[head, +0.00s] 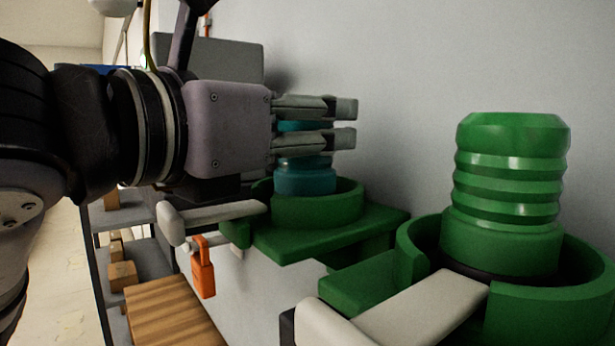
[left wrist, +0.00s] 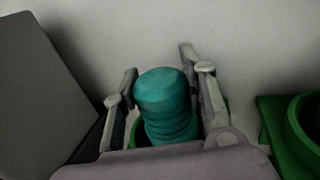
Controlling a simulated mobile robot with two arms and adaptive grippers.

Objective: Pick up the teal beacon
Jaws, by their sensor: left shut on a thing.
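The teal beacon (head: 305,181) is a ribbed cylinder, upright at a round green holder (head: 318,209) on the wall. The left gripper's fingers hide its upper part in the head view. My left gripper (head: 345,122) comes in from the left and is shut on the beacon. In the left wrist view the beacon (left wrist: 163,92) stands between the two fingers (left wrist: 160,88). Whether its base still touches the holder's floor cannot be told. My right gripper is not in view.
A green ribbed beacon (head: 510,180) stands in a second green holder (head: 560,305) at right. Light grey levers (head: 400,315) stick out below the holders. An orange padlock (head: 203,268) hangs at left. A grey box (head: 225,58) is behind my left gripper. Shelves with boxes (head: 122,275) stand lower left.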

